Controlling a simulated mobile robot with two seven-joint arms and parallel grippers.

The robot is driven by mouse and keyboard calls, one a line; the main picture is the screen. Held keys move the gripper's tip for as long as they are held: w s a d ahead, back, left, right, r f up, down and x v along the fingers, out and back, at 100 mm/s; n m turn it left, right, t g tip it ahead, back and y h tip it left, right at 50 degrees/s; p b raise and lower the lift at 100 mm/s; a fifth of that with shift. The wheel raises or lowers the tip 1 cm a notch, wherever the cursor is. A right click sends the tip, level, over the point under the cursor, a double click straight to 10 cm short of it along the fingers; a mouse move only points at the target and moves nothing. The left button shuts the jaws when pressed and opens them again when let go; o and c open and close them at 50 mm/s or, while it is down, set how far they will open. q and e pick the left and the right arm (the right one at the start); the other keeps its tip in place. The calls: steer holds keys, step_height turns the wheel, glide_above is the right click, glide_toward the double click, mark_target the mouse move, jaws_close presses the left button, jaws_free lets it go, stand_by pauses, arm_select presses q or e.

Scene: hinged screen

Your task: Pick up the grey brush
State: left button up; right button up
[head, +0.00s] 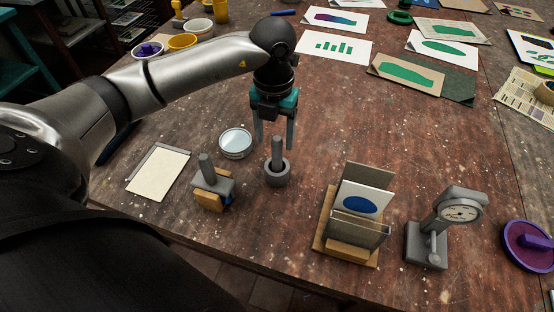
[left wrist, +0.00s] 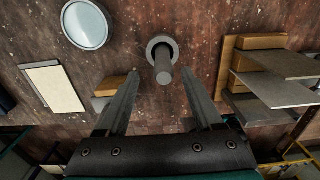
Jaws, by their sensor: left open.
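The grey brush (head: 277,152) looks like an upright grey rod standing in a round grey cup (head: 277,178) on the table. It also shows in the left wrist view (left wrist: 163,72), between and just beyond the fingertips. My left gripper (head: 275,146) is open and points down over the rod, with one finger on each side. I cannot tell whether the fingertips reach below the rod's top. The cup hides the rod's lower end. My right gripper is not in view.
A grey-handled block on a wooden base (head: 211,186) and a round dish (head: 236,143) stand left of the cup. A hinged screen stand (head: 357,222) and a dial gauge (head: 445,225) stand to the right. Printed sheets (head: 332,48) lie at the back.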

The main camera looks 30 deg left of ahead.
mark_target(277, 149)
arm_select(q)
steer(key=f, duration=0.5)
steer(key=shift+w+d, duration=0.15)
steer(key=shift+d, duration=0.05)
steer(key=shift+c, duration=0.4)
jaws_close()
